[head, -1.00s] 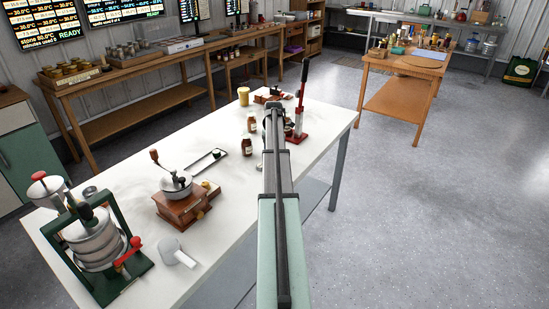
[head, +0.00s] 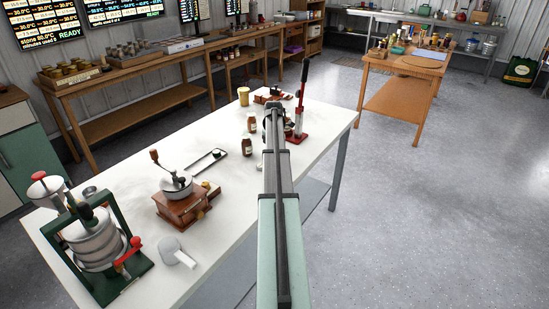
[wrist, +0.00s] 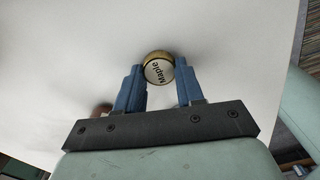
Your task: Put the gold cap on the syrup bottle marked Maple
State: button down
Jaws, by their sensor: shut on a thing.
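In the wrist view my gripper (wrist: 159,66) is shut, its two blue fingers on either side of a round gold cap (wrist: 152,54). A white disc reading "Maple" shows on the cap's face. No bottle can be made out beneath it from this angle. In the head view my arm hides the gripper and the cap. Two small dark brown bottles stand upright on the white table left of my arm, a nearer one (head: 247,147) and a farther one (head: 252,123). Their labels are too small to read.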

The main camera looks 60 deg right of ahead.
jog(key=shift+r, duration=1.2)
jog(key=shift+r, duration=2.3)
